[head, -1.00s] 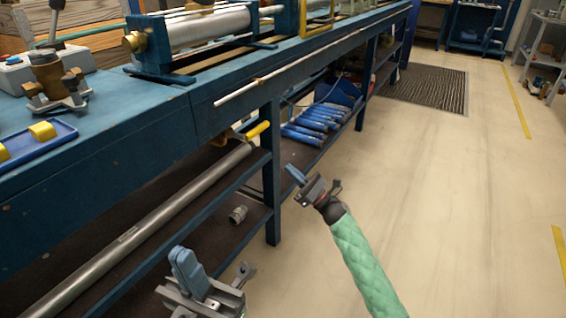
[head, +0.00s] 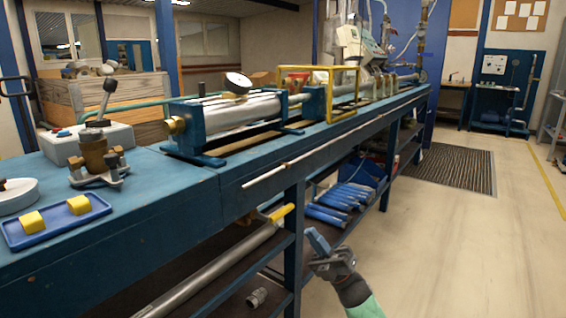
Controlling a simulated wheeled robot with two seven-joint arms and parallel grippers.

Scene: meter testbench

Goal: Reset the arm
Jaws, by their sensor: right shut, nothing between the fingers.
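My right gripper (head: 316,246) is at the lower middle of the head view, on the green-sleeved arm. Its fingers are together with nothing between them. It is in front of the lower shelf of the blue bench (head: 190,190), below the level of the bench top and apart from the tools. My left gripper is out of view.
On the bench top are a blue tray (head: 75,226) with yellow blocks, a brass fitting (head: 97,160) and a large metal cylinder (head: 230,112). Blue tools (head: 340,200) and a long pipe (head: 215,275) lie on the shelf. Floor on the right is clear.

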